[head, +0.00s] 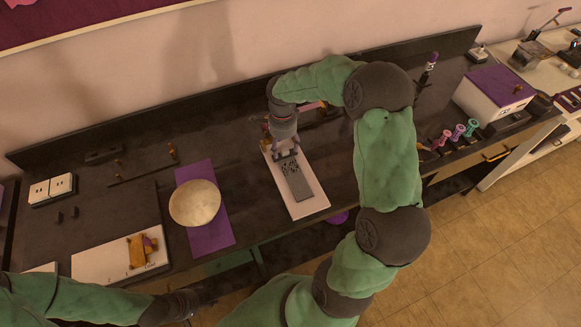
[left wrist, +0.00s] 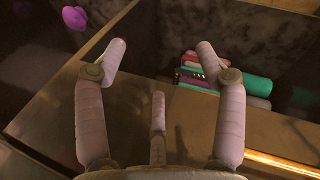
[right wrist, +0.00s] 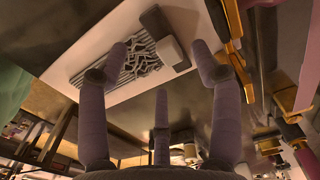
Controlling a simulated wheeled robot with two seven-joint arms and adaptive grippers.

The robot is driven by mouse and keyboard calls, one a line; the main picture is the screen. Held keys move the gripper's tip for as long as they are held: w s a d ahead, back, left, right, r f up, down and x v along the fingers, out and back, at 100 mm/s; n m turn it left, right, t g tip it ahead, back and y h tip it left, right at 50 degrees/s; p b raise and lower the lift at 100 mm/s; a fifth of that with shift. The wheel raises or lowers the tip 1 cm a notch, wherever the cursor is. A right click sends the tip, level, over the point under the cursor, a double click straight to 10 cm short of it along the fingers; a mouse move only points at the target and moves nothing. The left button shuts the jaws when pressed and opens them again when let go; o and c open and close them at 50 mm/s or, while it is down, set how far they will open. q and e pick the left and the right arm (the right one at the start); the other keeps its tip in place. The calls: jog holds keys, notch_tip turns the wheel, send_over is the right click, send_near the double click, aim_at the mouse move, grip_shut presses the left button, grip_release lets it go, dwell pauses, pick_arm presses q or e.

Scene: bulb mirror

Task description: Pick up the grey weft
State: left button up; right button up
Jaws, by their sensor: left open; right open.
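A white board (head: 312,205) lies on the dark bench. On it is a flat grey piece (head: 299,185) with a dark tangled pattern at one end; it looks like the grey weft. In the right wrist view the grey piece (right wrist: 95,70) shows ribbed stripes, with a smooth grey block (right wrist: 166,51) beside it on the board (right wrist: 75,45). My right gripper (head: 286,152) is open over the far end of the piece; contact cannot be told. It also shows in its wrist view (right wrist: 160,62). My left gripper (head: 190,304) is open and empty, low at the bench's front (left wrist: 161,48).
A cream bowl (head: 195,203) sits on a purple mat (head: 219,232) left of the board. A white tray (head: 100,257) bears a yellow object (head: 140,250). Coloured spools (head: 458,132) and a purple-topped box (head: 494,92) stand right. Coloured rolls (left wrist: 245,83) lie below my left gripper.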

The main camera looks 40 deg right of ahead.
aim_at(283, 152)
notch_tip(283, 152, down, 4)
jog(key=shift+w+f+b, duration=0.1)
jog(key=shift+f+b, duration=0.05)
jog(key=shift+b, duration=0.3)
jog(key=c, duration=1.2)
